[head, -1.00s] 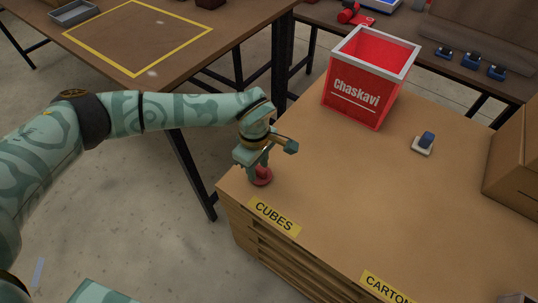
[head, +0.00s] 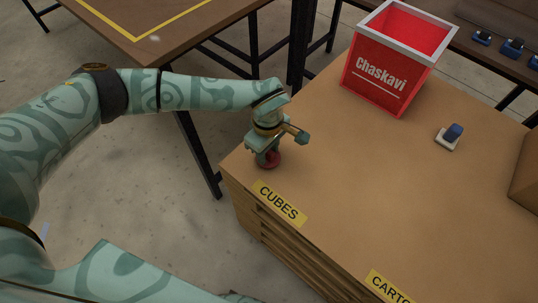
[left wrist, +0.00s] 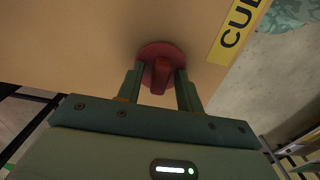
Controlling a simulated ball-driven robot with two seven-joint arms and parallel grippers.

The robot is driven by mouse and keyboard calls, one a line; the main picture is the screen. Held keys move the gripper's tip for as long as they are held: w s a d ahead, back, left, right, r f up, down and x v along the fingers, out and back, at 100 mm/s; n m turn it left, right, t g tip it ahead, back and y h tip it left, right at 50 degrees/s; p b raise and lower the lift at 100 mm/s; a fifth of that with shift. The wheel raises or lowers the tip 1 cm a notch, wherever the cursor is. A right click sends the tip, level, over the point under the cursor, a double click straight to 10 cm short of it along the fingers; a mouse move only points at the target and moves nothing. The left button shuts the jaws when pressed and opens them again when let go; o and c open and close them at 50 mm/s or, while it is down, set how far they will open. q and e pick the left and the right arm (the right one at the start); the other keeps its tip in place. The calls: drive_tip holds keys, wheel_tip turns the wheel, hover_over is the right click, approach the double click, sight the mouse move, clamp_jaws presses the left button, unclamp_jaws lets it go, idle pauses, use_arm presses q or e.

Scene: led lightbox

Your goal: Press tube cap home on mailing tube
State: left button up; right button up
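A red round piece (head: 274,161) with a raised middle tab, which looks like the tube cap, is at the table corner by the CUBES label. It also shows in the left wrist view (left wrist: 161,74). My left gripper (head: 266,160) points down over it. In the left wrist view its two fingers (left wrist: 160,85) stand on either side of the tab, with narrow gaps visible, so it looks open. I cannot make out a mailing tube; whether one is under the red piece is hidden. My right gripper is not in view.
A red Chaskavi bin (head: 388,68) with a pale rim stands at the back of the wooden table (head: 370,180). A small blue-and-white item (head: 450,136) lies right of it. A brown box (head: 525,180) is at the right edge. The table middle is clear.

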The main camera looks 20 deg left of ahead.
use_arm(q)
drive_tip(key=shift+f, duration=0.2)
drive_tip(key=shift+s, duration=0.1)
clamp_jaws()
